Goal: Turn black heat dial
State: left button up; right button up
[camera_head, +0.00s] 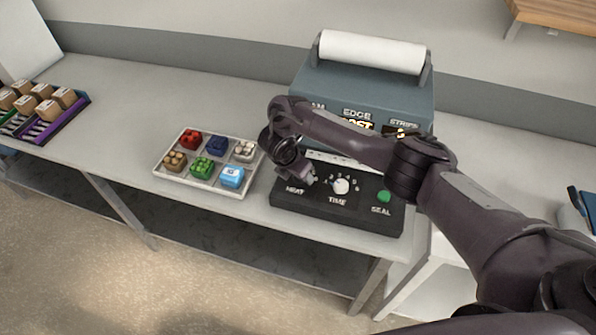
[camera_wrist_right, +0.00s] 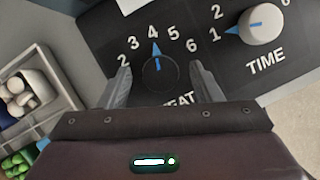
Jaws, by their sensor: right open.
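The black heat dial (camera_wrist_right: 160,72) is in the right wrist view, on a black panel with numbers around it. Its blue mark points at about 4. In the head view the dial is hidden behind my right gripper (camera_head: 308,180), which is over the HEAT end of the control panel (camera_head: 365,218). In the wrist view my right gripper (camera_wrist_right: 163,85) is open, with one finger on each side of the dial. I cannot tell whether the fingers touch it. My left gripper is not in view.
The white TIME dial (camera_head: 341,186) sits right of the heat dial, and the green SEAL button (camera_head: 384,197) further right. A tray (camera_head: 203,183) of small coloured pieces lies left of the panel. The grey machine (camera_head: 370,85) with a white roll stands behind.

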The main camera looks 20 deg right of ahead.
aim_at(291, 187)
jog(key=shift+a+r, duration=0.15)
jog(key=shift+r, duration=0.15)
jog(key=p+v, duration=0.4)
jog(key=v, duration=0.3)
jog(key=shift+p, duration=0.4)
jog(key=shift+s, duration=0.1)
